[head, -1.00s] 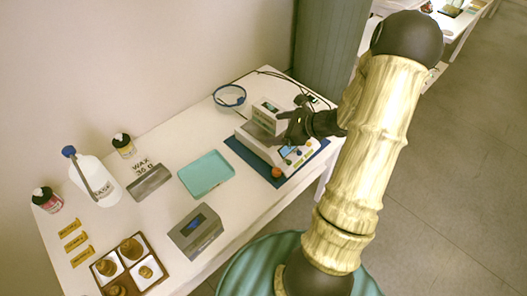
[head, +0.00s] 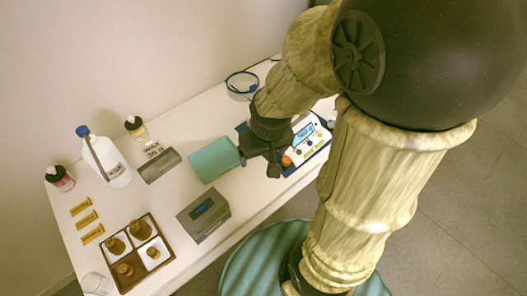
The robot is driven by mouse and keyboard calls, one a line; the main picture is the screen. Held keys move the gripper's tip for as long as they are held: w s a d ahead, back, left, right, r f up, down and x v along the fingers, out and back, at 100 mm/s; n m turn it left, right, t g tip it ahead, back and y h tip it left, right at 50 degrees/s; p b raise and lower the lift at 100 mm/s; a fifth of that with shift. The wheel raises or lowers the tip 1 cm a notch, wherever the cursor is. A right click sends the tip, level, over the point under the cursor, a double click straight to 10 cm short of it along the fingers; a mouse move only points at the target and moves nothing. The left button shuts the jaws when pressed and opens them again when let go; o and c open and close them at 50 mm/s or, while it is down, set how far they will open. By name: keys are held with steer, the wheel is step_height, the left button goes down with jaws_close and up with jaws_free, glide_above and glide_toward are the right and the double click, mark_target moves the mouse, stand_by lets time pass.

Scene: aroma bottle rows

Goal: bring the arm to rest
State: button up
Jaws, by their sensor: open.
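My gripper (head: 259,163) shows in the head view at the end of my bent arm. It points down over the table (head: 243,208), between the teal tray (head: 214,160) and the white device with a lit screen (head: 306,133). Its jaws are open, and I see nothing held between them. It overlaps the tray's right edge and the device's left side in the picture; I cannot tell how high it is above them. My arm hides the back part of the device.
A grey box with a display (head: 204,214) stands near the front edge. A four-part wooden tray (head: 131,264) with brown-topped pieces, a clear glass (head: 97,284), a white bottle (head: 105,163), small bottles and yellow labels fill the left. A blue ring (head: 242,83) lies at the back.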

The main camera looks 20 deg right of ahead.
steer(key=p+v, duration=0.2)
steer(key=w+p+v, duration=0.1)
steer(key=p+v, duration=0.1)
steer(key=shift+r, duration=0.1)
stand_by(0.4)
stand_by(2.3)
